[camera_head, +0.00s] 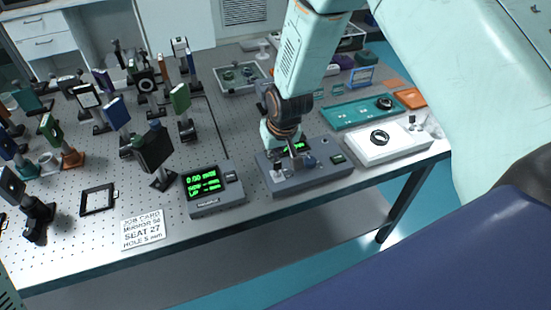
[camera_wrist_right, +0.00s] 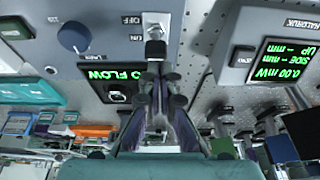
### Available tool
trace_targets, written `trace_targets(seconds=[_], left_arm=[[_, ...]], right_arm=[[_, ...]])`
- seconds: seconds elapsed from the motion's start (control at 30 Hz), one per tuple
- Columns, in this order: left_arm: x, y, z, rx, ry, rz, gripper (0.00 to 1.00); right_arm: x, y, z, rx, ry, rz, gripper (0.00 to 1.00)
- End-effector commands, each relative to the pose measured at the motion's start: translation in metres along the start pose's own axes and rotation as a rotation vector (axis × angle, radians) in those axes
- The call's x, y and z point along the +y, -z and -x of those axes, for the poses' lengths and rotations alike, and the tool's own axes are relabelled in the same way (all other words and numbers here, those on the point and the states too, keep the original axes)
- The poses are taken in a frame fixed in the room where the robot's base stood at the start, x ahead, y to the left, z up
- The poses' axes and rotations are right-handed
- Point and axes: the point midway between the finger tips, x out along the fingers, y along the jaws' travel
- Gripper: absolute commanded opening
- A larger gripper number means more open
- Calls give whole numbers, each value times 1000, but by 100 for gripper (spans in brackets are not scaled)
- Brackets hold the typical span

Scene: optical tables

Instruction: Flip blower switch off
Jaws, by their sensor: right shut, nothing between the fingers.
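The grey blower box (camera_head: 327,177) sits near the front edge of the optical table. My right gripper (camera_head: 296,160) is over the box, pointing down. In the wrist view its fingers (camera_wrist_right: 156,72) are shut and empty, with their tips right at the switch. I cannot tell whether they touch it. My left gripper is out of view.
A power meter (camera_head: 215,190) with a green readout stands left of the box. A job card (camera_head: 143,229) lies near the front edge. Several mounted optics crowd the left.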

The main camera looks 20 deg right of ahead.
Motion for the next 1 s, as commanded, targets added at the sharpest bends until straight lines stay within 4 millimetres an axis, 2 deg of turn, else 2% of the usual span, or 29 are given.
trace_targets(seconds=[0.03, 0.1, 0.23, 0.37, 1.0], left_arm=[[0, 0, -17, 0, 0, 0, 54], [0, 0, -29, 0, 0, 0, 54], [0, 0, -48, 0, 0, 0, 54], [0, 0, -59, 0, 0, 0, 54], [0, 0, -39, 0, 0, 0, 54]], right_arm=[[0, -3, -7, 22, 2, 1, 0], [-1, -4, -7, 58, 3, 2, 0], [1, -8, -6, 118, -3, 2, 0], [3, -10, -2, 161, -12, 3, 0], [2, -4, 16, 163, -12, 2, 0]])
